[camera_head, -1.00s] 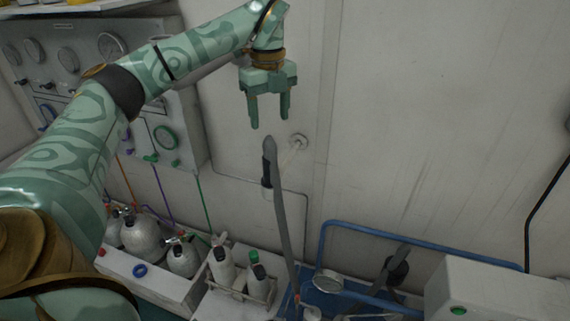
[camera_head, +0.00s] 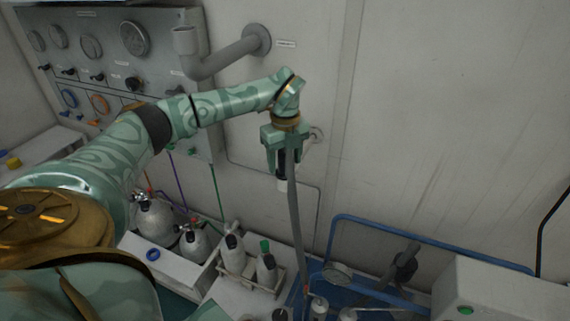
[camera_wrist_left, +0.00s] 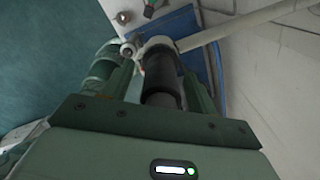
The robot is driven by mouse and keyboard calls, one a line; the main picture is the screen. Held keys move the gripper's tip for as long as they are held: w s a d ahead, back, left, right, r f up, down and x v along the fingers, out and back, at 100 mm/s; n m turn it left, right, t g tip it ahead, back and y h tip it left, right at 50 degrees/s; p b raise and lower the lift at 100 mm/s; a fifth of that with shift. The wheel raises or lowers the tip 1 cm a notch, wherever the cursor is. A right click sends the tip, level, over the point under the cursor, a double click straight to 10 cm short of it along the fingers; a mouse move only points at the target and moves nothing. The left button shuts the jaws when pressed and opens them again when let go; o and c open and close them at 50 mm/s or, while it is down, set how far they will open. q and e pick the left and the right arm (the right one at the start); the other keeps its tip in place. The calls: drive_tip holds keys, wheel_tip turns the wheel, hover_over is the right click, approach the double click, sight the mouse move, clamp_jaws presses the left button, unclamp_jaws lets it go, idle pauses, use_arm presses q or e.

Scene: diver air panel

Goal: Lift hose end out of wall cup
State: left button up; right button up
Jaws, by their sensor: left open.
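The hose end (camera_wrist_left: 162,82) is black and stands in the pale wall cup (camera_wrist_left: 156,43), a ring on a white arm from the wall. In the head view the grey hose (camera_head: 295,215) curves down in front of the cup (camera_head: 283,185). My left gripper (camera_head: 283,172) points down over the hose end, open, its fingers on either side of it. In the left wrist view the black end lies between the two green fingers, just above the ring. Contact cannot be made out. My right gripper is not in view.
A gauge panel (camera_head: 95,60) and a grey bent pipe (camera_head: 225,58) are on the wall at upper left. Below stand silver cylinders (camera_head: 157,222) and bottles in a rack (camera_head: 240,282). A blue rail (camera_head: 430,243) runs at lower right. The wall to the right is bare.

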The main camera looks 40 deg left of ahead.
use_arm(q)
drive_tip(key=shift+w+f, duration=0.1)
drive_tip(key=shift+f, duration=0.25)
drive_tip(key=c, duration=1.1)
drive_tip(key=shift+c, duration=0.2)
drive_tip(key=shift+r, duration=0.1)
drive_tip(key=shift+r, duration=0.45)
wheel_tip(320, 180, up, 2)
drive_tip(key=shift+r+b, duration=0.2)
drive_tip(key=shift+b, duration=0.5)
drive_tip(key=s+r+b, duration=0.2)
drive_tip(key=s+r, duration=0.7)
drive_tip(key=s, duration=0.5)
drive_tip(key=shift+a+r, duration=0.2)
drive_tip(key=shift+r, duration=0.15)
